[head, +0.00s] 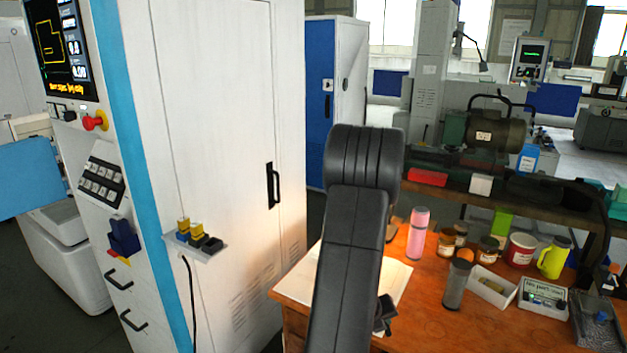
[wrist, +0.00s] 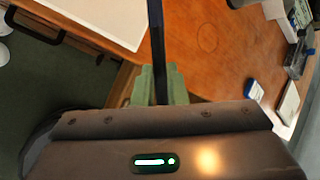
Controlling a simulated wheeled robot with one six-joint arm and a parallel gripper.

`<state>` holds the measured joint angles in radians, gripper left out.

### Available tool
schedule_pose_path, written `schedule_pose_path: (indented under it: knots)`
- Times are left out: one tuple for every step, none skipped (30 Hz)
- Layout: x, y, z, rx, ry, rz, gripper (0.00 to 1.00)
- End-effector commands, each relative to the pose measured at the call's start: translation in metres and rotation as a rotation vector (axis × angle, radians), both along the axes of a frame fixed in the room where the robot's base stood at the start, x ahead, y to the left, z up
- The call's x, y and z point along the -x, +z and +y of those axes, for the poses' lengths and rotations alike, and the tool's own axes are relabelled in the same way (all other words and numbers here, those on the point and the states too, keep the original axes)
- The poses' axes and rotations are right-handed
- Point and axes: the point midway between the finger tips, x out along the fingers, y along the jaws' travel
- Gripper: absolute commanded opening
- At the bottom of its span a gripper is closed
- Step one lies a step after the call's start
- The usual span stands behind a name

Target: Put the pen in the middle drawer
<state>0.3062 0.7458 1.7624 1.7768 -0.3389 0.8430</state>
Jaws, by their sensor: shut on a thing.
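In the wrist view, my gripper (wrist: 160,80) is shut on the pen (wrist: 157,45), a thin dark stick that runs up from between the pale green fingers. The gripper and pen are over the orange wooden bench, near its edge. I cannot tell whether the pen touches anything. A dark handle (wrist: 36,28) shows below the bench edge at upper left, with part of a wooden drawer front. I cannot tell which drawer it belongs to or whether any drawer is open. In the head view, my arm hides the gripper, the pen and most of the drawer fronts.

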Motion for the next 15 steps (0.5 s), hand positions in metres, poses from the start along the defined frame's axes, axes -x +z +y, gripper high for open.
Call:
schedule_pose_path:
  knots:
    - [-0.009, -0.004, 0.021, -0.001, 0.107, 0.003, 0.00]
    - [-0.014, -0.006, 0.032, -0.001, 0.166, 0.003, 0.00]
    - [-0.018, -0.008, 0.045, -0.001, 0.232, 0.003, 0.00]
    - [-0.021, -0.009, 0.053, 0.000, 0.276, 0.003, 0.00]
    - [-0.023, -0.011, 0.061, -0.001, 0.313, 0.003, 0.00]
    - [-0.026, -0.012, 0.071, -0.001, 0.359, 0.003, 0.00]
    - [-0.027, -0.013, 0.078, -0.001, 0.390, 0.003, 0.00]
    - [-0.029, -0.014, 0.083, -0.001, 0.417, 0.003, 0.00]
    - [-0.030, -0.016, 0.090, -0.001, 0.447, 0.003, 0.00]
    - [-0.030, -0.017, 0.095, 0.000, 0.469, 0.003, 0.00]
    - [-0.031, -0.018, 0.100, -0.001, 0.489, 0.003, 0.00]
    - [-0.031, -0.019, 0.106, -0.001, 0.514, 0.004, 0.00]
    - [-0.032, -0.020, 0.110, -0.001, 0.533, 0.004, 0.00]
    - [-0.032, -0.021, 0.114, 0.000, 0.551, 0.004, 0.00]
    - [-0.033, -0.022, 0.120, -0.001, 0.573, 0.004, 0.00]
